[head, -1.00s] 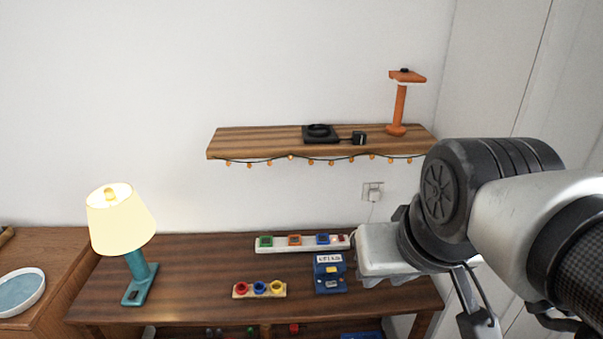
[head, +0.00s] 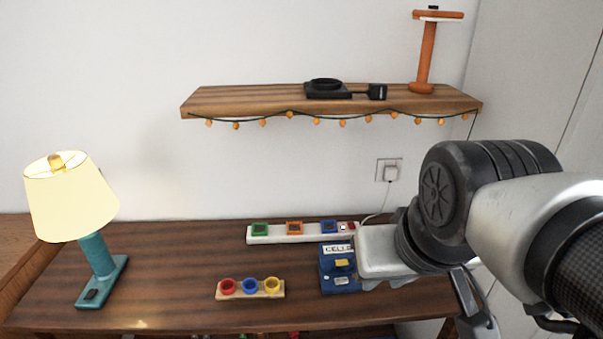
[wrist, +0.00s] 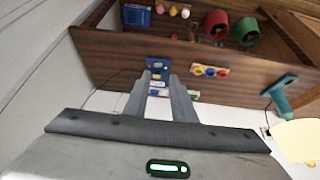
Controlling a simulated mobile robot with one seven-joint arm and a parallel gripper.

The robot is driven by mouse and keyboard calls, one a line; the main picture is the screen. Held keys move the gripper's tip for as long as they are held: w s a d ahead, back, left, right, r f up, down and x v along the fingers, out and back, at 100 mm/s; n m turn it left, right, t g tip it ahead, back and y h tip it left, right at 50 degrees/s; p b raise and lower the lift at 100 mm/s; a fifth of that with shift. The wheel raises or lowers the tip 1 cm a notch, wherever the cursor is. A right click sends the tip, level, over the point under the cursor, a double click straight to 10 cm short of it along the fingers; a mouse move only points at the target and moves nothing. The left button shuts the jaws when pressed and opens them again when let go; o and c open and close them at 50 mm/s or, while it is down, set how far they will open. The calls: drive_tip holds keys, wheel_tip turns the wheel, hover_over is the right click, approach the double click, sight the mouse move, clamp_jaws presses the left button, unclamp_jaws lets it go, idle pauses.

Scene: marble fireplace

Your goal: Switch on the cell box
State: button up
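The cell box (head: 338,279) is a blue box with a white label reading roughly "CELLS" and a yellow part on it. It stands on the brown table, in front of the white power strip. My gripper (wrist: 160,75) is open, with a clear gap between its two fingers. In the wrist view the cell box (wrist: 157,63) shows at and beyond the fingertips, partly between them. I cannot tell whether they touch it. In the head view the white gripper body (head: 378,250) is just right of the box, and its fingertips are mostly hidden.
The power strip (head: 274,239) has coloured switches. A board with red, blue and yellow rings (head: 250,294) lies left of the box. A lit teal lamp (head: 96,255) stands at the left. A wall shelf (head: 240,101) hangs above. The table's middle left is clear.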

drive_tip(key=shift+s+r, duration=0.15)
drive_tip(key=shift+c, duration=1.4)
clamp_jaws()
drive_tip(key=w+f+g, duration=0.1)
drive_tip(key=w+f, duration=0.6)
drive_tip(key=w, duration=0.2)
drive_tip(key=w+f+g+b, duration=0.1)
drive_tip(key=w+f, duration=0.6)
drive_tip(key=w, duration=0.3)
drive_tip(key=shift+d+f+h, duration=0.15)
drive_tip(key=shift+d+h, duration=0.15)
drive_tip(key=shift+d, duration=0.05)
